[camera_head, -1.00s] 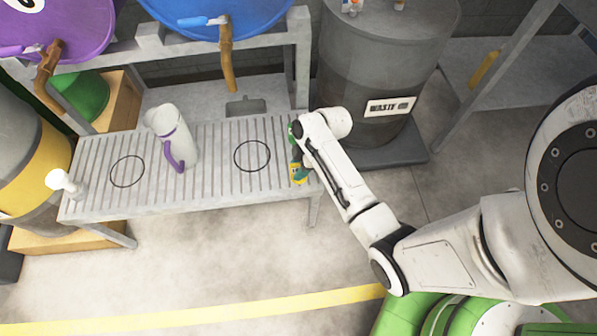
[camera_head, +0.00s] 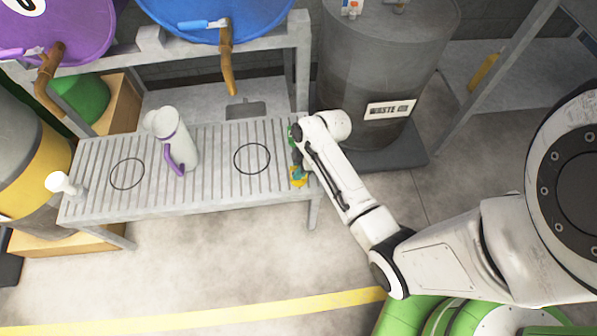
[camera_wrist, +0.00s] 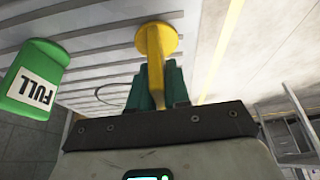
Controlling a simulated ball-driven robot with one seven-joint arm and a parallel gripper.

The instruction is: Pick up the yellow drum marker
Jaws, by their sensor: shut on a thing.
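The yellow drum marker (camera_wrist: 157,40) has a round disc on a narrow stem. In the wrist view its stem is between the green fingers of my gripper (camera_wrist: 158,85), which are shut on it. In the head view the yellow marker (camera_head: 299,177) shows at the right end of the slatted bench, partly hidden by my arm. Whether it touches the bench or hangs just above it I cannot tell.
A green block labelled FULL (camera_wrist: 36,80) stands beside my gripper on the slatted bench (camera_head: 215,182). A white jug with a purple handle (camera_head: 178,140) stands further left. A grey waste drum (camera_head: 375,75) is behind my arm. The floor in front is clear.

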